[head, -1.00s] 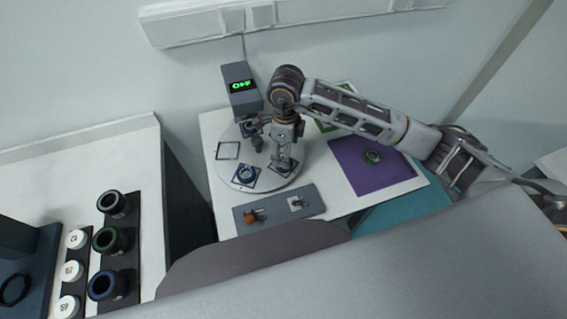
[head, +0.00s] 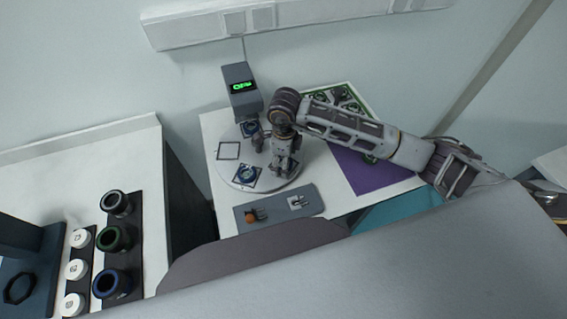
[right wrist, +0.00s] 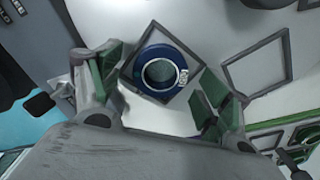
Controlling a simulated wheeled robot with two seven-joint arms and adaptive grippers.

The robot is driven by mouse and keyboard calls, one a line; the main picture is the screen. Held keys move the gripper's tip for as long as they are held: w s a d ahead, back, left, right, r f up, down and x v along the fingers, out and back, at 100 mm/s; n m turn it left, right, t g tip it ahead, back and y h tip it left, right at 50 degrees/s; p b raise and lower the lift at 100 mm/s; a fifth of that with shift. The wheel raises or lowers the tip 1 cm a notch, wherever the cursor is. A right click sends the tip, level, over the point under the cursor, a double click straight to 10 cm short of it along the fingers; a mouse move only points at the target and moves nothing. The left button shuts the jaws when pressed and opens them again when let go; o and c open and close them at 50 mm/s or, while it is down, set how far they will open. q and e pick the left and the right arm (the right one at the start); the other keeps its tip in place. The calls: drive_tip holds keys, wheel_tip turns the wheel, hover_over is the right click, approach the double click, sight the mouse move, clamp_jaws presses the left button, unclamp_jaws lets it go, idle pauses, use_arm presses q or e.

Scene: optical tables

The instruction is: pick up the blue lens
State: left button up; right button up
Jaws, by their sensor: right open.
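A blue lens (right wrist: 162,68), a blue ring with a clear centre, sits in a grey square outline on the white round turntable. In the right wrist view it lies just beyond and between the fingertips of my right gripper (right wrist: 158,95), which is open and empty. In the head view my right gripper (head: 284,172) points down over the right side of the turntable (head: 225,170) and hides what is under it. My left gripper is not in view.
A grey device (head: 241,90) with a green lit display stands behind the turntable. A grey plate (head: 302,211) with small parts lies in front. A purple mat (head: 365,178) and a green-framed mat (head: 350,98) lie right. Dark lens holders (head: 112,282) stand on the left table.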

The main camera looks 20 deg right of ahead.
drive_tip(key=c, duration=1.1)
drive_tip(key=shift+r, duration=0.15)
drive_tip(key=shift+c, duration=0.2)
wheel_tip(320, 180, up, 10)
drive_tip(key=b, duration=0.1)
idle(0.3)
